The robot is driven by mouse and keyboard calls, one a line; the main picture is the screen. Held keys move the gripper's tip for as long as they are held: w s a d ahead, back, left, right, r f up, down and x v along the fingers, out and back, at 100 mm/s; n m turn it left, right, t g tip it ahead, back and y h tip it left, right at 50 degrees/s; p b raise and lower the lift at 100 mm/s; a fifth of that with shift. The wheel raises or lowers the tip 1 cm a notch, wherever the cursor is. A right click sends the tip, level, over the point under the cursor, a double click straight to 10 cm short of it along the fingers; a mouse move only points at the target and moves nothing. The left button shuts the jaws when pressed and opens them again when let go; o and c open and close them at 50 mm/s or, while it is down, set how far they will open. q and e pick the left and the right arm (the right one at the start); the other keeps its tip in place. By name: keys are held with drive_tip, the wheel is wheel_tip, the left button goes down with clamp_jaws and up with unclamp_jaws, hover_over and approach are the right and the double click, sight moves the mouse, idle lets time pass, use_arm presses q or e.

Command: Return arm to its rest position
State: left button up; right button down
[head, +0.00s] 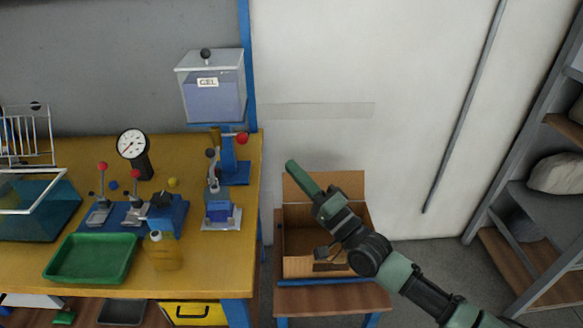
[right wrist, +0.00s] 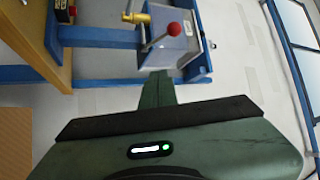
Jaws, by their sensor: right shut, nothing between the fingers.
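My right arm comes in from the lower right in the head view. Its green gripper (head: 293,168) is raised in front of the open cardboard box and points up and to the left, to the right of the workbench. The fingers are together with nothing between them. My left arm and gripper are not in view.
The yellow workbench (head: 20,285) holds a gel dispenser (head: 213,100), a dial gauge (head: 132,145), lever clamps and a green tray (head: 92,258). An open cardboard box (head: 297,267) stands on a low stand behind my arm. Shelves (head: 540,210) stand at the right.

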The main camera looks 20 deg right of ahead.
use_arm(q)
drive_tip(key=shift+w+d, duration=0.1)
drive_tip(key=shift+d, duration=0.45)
use_arm(e)
drive_tip(key=shift+f, duration=0.1)
